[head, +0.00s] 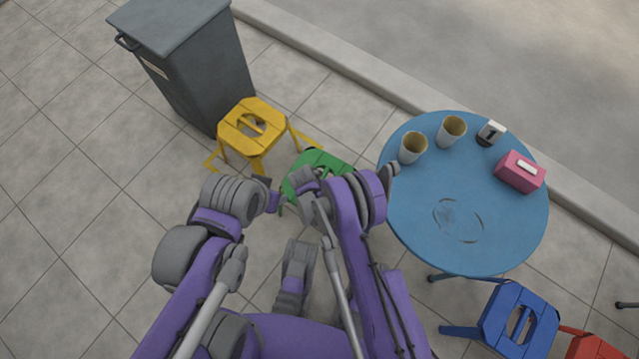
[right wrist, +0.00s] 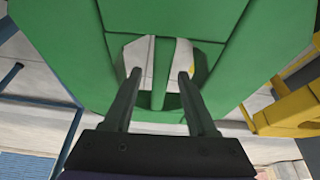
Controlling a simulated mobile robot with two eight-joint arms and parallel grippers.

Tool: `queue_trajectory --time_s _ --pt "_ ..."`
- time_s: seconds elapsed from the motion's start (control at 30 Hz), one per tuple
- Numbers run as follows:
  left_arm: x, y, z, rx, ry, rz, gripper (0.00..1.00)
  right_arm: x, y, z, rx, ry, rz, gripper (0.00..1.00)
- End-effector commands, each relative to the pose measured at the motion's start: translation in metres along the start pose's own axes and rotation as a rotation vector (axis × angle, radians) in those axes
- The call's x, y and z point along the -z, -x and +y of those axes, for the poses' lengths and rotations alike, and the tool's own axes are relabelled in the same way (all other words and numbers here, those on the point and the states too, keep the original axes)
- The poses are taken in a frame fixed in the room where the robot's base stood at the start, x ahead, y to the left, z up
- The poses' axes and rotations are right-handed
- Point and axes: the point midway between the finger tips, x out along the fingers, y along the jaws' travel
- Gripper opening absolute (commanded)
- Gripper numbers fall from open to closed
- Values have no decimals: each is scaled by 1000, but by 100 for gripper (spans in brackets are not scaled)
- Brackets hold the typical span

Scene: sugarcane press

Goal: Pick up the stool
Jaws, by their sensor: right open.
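A green stool (head: 318,162) stands on the paving between the yellow stool and the blue table, partly hidden by my arms. In the right wrist view its green seat (right wrist: 70,40) fills the upper picture, with an opening split by a central bar (right wrist: 164,60). My right gripper (right wrist: 160,82) is open, with one finger to each side of the bar; I cannot tell how deep the fingertips are. In the head view the right gripper (head: 308,180) is over the green seat. My left gripper (head: 271,200) is beside the green stool at its left; its jaws are unclear.
A yellow stool (head: 238,133) stands close behind left, by a grey bin (head: 190,60). The round blue table (head: 480,215) at right carries two cups (head: 451,130), a small container (head: 490,133) and a pink box (head: 520,172). Blue (head: 500,312) and red (head: 590,347) stools stand lower right. Left paving is clear.

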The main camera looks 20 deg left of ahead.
Motion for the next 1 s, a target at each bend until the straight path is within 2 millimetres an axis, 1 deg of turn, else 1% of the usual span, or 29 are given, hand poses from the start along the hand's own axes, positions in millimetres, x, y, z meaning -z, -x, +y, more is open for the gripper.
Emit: queue_trajectory --time_s 0.03,0.07,0.37,1.0 --pt "0 -2 0 0 0 0 50 0 -6 0 0 0 0 57" --pt "0 -2 0 0 0 0 50 0 -7 0 0 0 0 57" --pt "0 -2 0 0 0 0 50 0 -6 0 0 0 0 57" --pt "-1 -7 0 0 0 -1 50 -2 -10 0 0 0 0 57"
